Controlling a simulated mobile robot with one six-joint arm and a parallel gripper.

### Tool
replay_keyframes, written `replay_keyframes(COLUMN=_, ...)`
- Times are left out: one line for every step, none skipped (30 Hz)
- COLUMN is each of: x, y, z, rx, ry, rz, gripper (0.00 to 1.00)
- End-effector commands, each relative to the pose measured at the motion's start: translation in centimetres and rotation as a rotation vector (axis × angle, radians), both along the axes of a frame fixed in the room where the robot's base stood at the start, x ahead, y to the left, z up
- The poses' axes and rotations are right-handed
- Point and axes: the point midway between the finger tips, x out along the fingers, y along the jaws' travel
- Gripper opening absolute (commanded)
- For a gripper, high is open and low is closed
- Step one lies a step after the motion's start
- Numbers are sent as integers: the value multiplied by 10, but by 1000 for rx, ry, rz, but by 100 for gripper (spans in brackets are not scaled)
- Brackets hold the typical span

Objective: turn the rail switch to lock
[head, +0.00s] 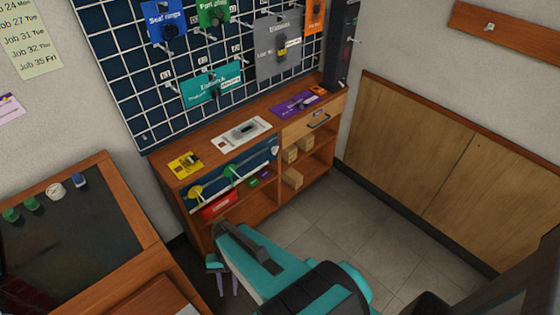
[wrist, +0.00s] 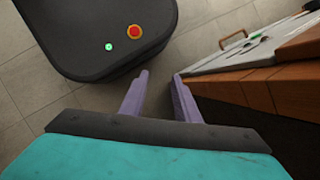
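A dark blue panel (head: 252,164) with a pale rail runs along the front of the wooden bench in the head view. It carries a yellow knob (head: 196,192), a green knob (head: 232,171) and a small pale fitting (head: 274,147) at its right end. I cannot tell which of these is the rail switch, or its setting. My gripper (head: 228,290) points down in front of the bench's left end, apart from it. In the wrist view my gripper (wrist: 160,76) has its two lilac fingers apart, with nothing between them.
The bench top (head: 210,148) holds a yellow card (head: 185,165), a white plate (head: 241,133) and a purple card (head: 295,103). Shelves below hold a red box (head: 219,205) and wooden blocks (head: 293,179). A dark-topped desk (head: 75,235) stands left. Tiled floor (head: 355,225) is clear on the right.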

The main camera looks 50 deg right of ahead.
Motion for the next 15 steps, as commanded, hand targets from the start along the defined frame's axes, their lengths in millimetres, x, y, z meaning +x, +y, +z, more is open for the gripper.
replay_keyframes(x=13, y=-5, z=-13, rx=12, ry=-8, rz=-91, gripper=29)
replay_keyframes(x=20, y=-7, z=-15, rx=20, ry=-10, rz=-147, gripper=29)
replay_keyframes(x=29, y=-10, z=-18, rx=31, ry=-13, rz=-217, gripper=29)
replay_keyframes(x=36, y=-13, z=-19, rx=39, ry=-15, rz=-271, gripper=29)
replay_keyframes(x=43, y=-16, z=-20, rx=49, ry=-15, rz=-324, gripper=29)
replay_keyframes(x=52, y=-20, z=-22, rx=62, ry=-17, rz=-395, gripper=29)
replay_keyframes(x=59, y=-24, z=-23, rx=73, ry=-18, rz=-448, gripper=29)
replay_keyframes(x=65, y=-28, z=-24, rx=83, ry=-18, rz=-500, gripper=29)
replay_keyframes(x=75, y=-33, z=-26, rx=99, ry=-18, rz=-570, gripper=29)
replay_keyframes(x=82, y=-37, z=-26, rx=113, ry=-18, rz=-622, gripper=29)
replay_keyframes(x=88, y=-43, z=-27, rx=125, ry=-16, rz=-673, gripper=29)
replay_keyframes(x=97, y=-49, z=-27, rx=142, ry=-14, rz=-741, gripper=29)
replay_keyframes(x=103, y=-54, z=-28, rx=157, ry=-14, rz=-793, gripper=29)
replay_keyframes(x=110, y=-60, z=-27, rx=172, ry=-13, rz=-843, gripper=29)
replay_keyframes(x=118, y=-68, z=-28, rx=193, ry=-9, rz=-910, gripper=29)
